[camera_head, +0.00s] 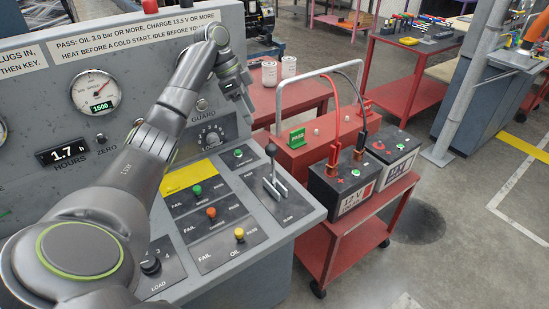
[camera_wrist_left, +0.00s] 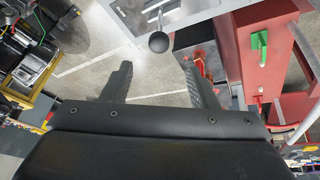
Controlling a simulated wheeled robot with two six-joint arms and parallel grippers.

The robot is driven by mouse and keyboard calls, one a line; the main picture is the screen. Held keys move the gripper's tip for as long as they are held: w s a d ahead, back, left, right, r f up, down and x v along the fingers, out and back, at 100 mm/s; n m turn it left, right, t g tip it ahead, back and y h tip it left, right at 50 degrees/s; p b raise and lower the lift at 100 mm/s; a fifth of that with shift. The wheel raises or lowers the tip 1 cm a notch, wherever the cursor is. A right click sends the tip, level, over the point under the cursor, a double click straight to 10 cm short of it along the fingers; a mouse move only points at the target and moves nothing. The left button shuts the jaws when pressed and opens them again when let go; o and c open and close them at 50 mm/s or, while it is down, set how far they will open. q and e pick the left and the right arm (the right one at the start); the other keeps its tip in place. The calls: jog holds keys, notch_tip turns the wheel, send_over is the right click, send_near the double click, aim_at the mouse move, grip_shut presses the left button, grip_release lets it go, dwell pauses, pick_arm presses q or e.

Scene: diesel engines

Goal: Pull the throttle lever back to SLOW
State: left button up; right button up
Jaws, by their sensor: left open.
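The throttle lever (camera_head: 273,168) stands on the sloped console at its right end, a metal lever with a dark ball knob, in a slotted plate. My left gripper (camera_head: 240,95) is in the air above and a little left of the lever. In its wrist view the fingers (camera_wrist_left: 160,78) are spread and empty. My right gripper is not in view.
The upright gauge panel (camera_head: 130,70) stands behind the console. Switches with green, orange and yellow caps (camera_head: 211,212) lie left of the lever. A red cart (camera_head: 330,240) with two batteries (camera_head: 345,185) and cables stands close on the right. The space above the lever is clear.

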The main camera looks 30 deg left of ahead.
aim_at(272, 158)
pick_arm(q)
jog(key=p+x, duration=0.3)
jog(key=x, duration=1.3)
jog(key=shift+d+f, duration=0.1)
jog(key=shift+f, duration=0.3)
grip_shut()
